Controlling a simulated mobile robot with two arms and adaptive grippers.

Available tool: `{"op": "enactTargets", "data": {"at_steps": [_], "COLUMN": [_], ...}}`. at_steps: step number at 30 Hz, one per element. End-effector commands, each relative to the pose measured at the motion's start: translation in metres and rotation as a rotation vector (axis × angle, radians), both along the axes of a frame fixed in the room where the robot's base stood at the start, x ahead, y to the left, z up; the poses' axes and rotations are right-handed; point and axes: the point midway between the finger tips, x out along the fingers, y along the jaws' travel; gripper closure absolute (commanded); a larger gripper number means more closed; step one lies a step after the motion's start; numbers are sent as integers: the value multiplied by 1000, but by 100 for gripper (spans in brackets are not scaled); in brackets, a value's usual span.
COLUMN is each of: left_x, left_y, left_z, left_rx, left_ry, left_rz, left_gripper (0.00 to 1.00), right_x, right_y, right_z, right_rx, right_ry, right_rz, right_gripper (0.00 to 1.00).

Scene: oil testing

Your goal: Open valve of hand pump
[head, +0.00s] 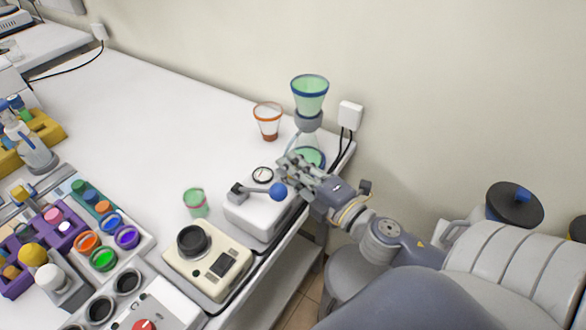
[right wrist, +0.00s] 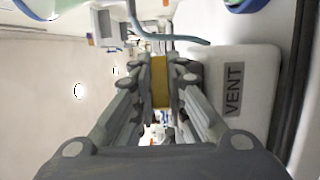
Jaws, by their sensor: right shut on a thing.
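The hand pump (head: 262,214) is a white box near the table's right edge, with a round gauge (head: 262,175) and a lever ending in a blue ball (head: 278,190). In the right wrist view its white casing (right wrist: 257,75) carries a VENT label (right wrist: 233,90). My right gripper (head: 284,166) reaches in from the right at the pump's far right side. In the right wrist view its fingers are shut on a yellow valve part (right wrist: 160,82) beside the label. In the head view the valve is hidden behind the gripper. My left gripper is not in view.
An orange-rimmed cup (head: 267,118) and a small green cup (head: 195,201) stand nearby. A cream instrument (head: 218,268) sits in front. The table's back middle is clear.

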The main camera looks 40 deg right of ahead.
Motion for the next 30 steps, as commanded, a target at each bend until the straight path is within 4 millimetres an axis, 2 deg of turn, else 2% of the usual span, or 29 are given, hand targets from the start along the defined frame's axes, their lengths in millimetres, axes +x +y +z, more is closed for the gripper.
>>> {"op": "enactTargets", "data": {"at_steps": [18, 30], "left_x": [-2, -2], "left_y": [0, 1], "left_z": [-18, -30], "left_rx": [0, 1], "left_ry": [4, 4], "left_rz": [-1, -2], "left_gripper": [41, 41], "right_x": [3, 2], "right_y": [-2, -1], "right_z": [1, 2], "right_rx": [-6, -3], "right_ry": [-6, -7], "right_rz": [557, 760], "right_gripper": [100, 100]}}
